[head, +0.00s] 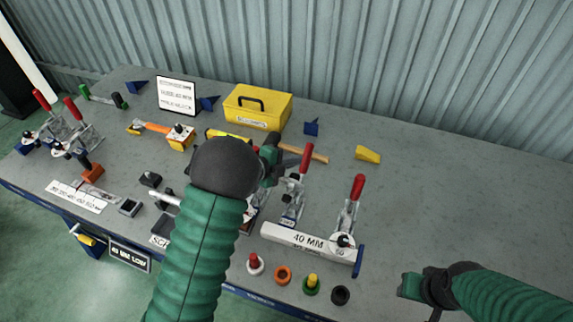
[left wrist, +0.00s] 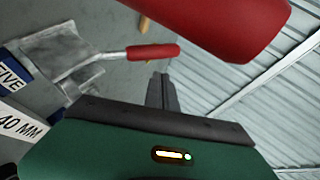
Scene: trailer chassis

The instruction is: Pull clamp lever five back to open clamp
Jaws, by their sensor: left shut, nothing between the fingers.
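In the left wrist view, a blue plate marked FIVE (left wrist: 12,80) lies at the left edge beside a metal clamp (left wrist: 62,50). A lever with a red grip (left wrist: 153,52) extends right from this clamp. A much larger red grip (left wrist: 235,22) fills the top right, close to the camera. My left gripper (left wrist: 162,88) has its fingers together, empty, below the red grips. In the head view my left gripper (head: 271,150) is just left of an upright red lever (head: 305,160). My right gripper (head: 420,288) is at the lower right, away from the clamps; its jaw opening is unclear.
A white bar marked 40 MM (head: 305,240) lies in front of the clamps, with another red lever (head: 357,187) at its right. A yellow toolbox (head: 258,105) and hammer (head: 300,152) lie behind. Small coloured knobs (head: 283,275) line the front.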

